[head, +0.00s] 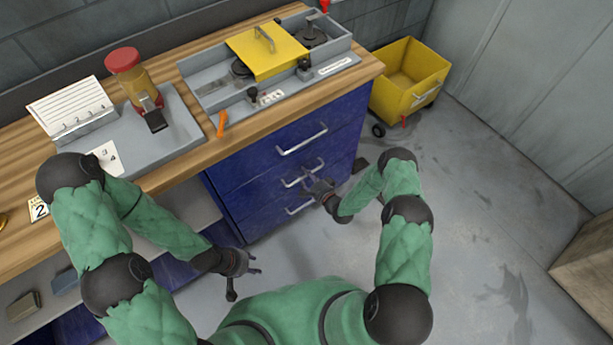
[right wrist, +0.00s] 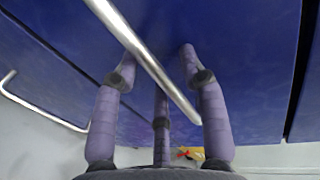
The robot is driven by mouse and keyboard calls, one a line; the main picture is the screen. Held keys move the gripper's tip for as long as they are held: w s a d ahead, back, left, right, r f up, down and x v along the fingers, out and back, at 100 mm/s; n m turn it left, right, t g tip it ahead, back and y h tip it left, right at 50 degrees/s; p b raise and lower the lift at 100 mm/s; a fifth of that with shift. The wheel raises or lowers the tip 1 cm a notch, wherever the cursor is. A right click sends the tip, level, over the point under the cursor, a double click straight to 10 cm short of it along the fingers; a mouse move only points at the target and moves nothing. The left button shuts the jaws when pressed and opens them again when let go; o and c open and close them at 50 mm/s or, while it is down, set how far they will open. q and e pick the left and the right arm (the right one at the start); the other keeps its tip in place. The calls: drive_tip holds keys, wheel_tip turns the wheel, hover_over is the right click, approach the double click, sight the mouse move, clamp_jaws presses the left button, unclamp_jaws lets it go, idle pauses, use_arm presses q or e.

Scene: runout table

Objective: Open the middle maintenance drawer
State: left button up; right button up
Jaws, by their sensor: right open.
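The blue drawer cabinet under the worktop has a top, a middle and a bottom drawer, each with a silver bar handle. The middle drawer (head: 262,190) looks shut, and its handle (head: 291,183) is partly covered by my right gripper (head: 312,186). In the right wrist view, a silver bar (right wrist: 150,62) crosses slantwise among the spread, open fingers of my right gripper (right wrist: 160,85). Whether they touch it is unclear. My left gripper (head: 245,280) is low in front of the cabinet, away from the handles, with its fingers apart and empty.
The top drawer handle (head: 302,139) and bottom drawer handle (head: 299,208) lie above and below. Another handle (right wrist: 40,105) shows at left in the right wrist view. A yellow wheeled bin (head: 408,82) stands beside the cabinet. Open floor (head: 480,210) lies to the right.

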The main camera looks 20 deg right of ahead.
clamp_jaws()
drive_tip(key=shift+s, duration=0.15)
